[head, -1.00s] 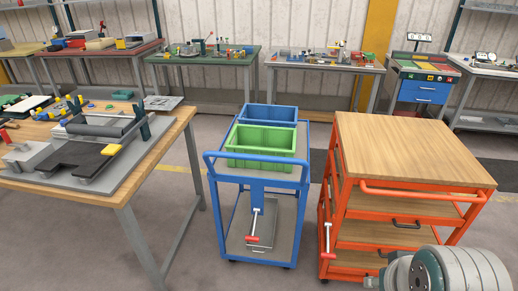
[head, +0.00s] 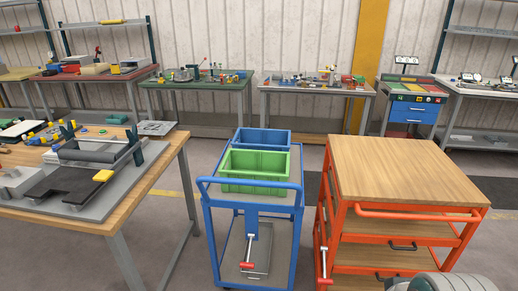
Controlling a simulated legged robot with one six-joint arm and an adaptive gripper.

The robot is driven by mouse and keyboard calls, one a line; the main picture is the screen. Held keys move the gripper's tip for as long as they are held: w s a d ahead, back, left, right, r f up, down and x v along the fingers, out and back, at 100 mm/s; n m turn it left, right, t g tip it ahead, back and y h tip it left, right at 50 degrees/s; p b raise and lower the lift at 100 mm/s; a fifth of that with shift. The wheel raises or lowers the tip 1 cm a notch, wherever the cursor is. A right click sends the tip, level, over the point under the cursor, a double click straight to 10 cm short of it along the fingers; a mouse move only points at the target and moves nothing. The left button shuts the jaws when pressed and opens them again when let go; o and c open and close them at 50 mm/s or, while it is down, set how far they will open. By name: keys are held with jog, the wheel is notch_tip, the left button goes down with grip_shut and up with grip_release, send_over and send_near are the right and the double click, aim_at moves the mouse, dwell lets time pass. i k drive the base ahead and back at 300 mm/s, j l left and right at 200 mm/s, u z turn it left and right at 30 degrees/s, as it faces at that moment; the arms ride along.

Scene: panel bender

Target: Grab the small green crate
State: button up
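The small green crate (head: 254,171) sits upright on the top shelf of a blue cart (head: 203,226), near the cart's handle. It looks empty. A blue crate (head: 263,139) stands right behind it on the same shelf. My gripper is not in view. Only a rounded grey part of my own arm shows at the bottom right corner, apart from the crate.
An orange cart (head: 420,212) with a wooden top (head: 400,165) stands to the right of the blue cart, with a narrow gap between. A wooden workbench (head: 160,172) with a panel bender (head: 90,165) is at left. More tables line the back wall.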

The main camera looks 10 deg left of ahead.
aim_at(271, 166)
jog(key=i+j+z, duration=0.2)
jog(key=i+j, duration=0.55)
jog(key=i+j+z, duration=0.2)
jog(key=i+j, duration=0.6)
jog(key=j, duration=0.1)
